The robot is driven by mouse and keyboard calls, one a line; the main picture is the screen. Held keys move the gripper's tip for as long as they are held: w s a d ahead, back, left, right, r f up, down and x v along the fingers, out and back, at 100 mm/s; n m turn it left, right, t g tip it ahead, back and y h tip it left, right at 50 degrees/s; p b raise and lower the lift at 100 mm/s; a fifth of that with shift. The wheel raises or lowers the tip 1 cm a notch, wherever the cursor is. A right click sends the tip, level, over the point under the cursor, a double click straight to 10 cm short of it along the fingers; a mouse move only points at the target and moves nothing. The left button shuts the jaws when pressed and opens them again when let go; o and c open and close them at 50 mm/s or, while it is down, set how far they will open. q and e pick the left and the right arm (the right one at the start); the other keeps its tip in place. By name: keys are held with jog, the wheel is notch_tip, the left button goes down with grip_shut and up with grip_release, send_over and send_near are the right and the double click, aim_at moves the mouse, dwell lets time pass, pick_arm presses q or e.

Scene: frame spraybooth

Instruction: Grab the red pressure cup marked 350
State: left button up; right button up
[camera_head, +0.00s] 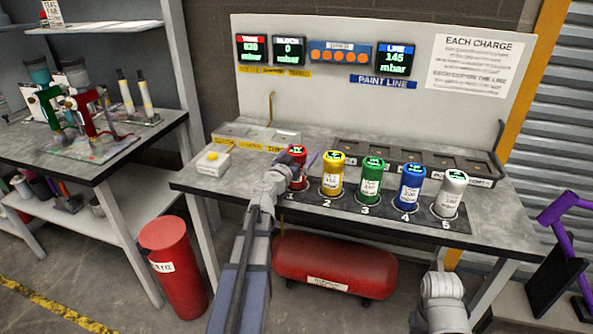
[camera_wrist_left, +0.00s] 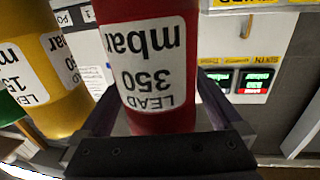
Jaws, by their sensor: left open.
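The red pressure cup (camera_head: 297,182) stands upright at spot 1, the left end of the row on the bench. In the left wrist view the red cup (camera_wrist_left: 150,65) fills the middle, its upside-down label reading "350 mbar LEAD". My left gripper (camera_head: 299,160) is open at the cup. The wrist view shows its fingers (camera_wrist_left: 158,112) on either side of the cup; I cannot tell whether they touch it. The gripper partly hides the cup in the head view. Part of my right arm shows at the lower right, but its gripper is not visible.
Yellow (camera_head: 331,174), green (camera_head: 369,180), blue (camera_head: 408,188) and silver (camera_head: 449,194) cups stand to the right. The yellow cup is close beside the gripper. A dark tray (camera_head: 412,163) lies behind them. A white button box (camera_head: 212,160) sits at left.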

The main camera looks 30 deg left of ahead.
pick_arm(q)
grip_shut()
dwell(0.7)
